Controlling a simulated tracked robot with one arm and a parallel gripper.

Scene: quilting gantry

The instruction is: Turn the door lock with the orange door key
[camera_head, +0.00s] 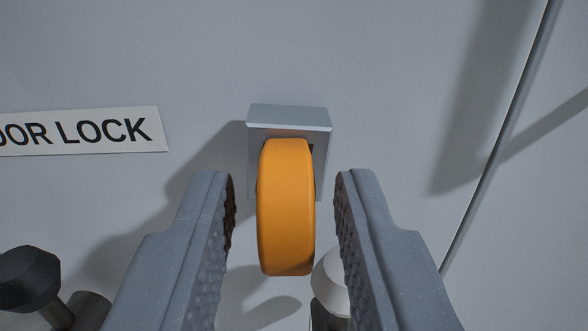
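The orange door key (286,210) shows as a thick rounded orange head, upright in the picture. It stands in front of the grey lock block (288,117) on the pale grey door panel; its shaft is hidden behind the head. My gripper (286,195) is open, with one finger on each side of the key's head. A gap shows between the head and each finger, so neither touches it. A white label reading "OOR LOCK" (85,132), cut by the left edge, is to the left of the lock.
A dark knob (28,279) sticks out at the lower left. A white rounded knob (332,281) is partly hidden behind my right finger, below the lock. A panel seam (497,142) runs down the right side. The panel above the lock is bare.

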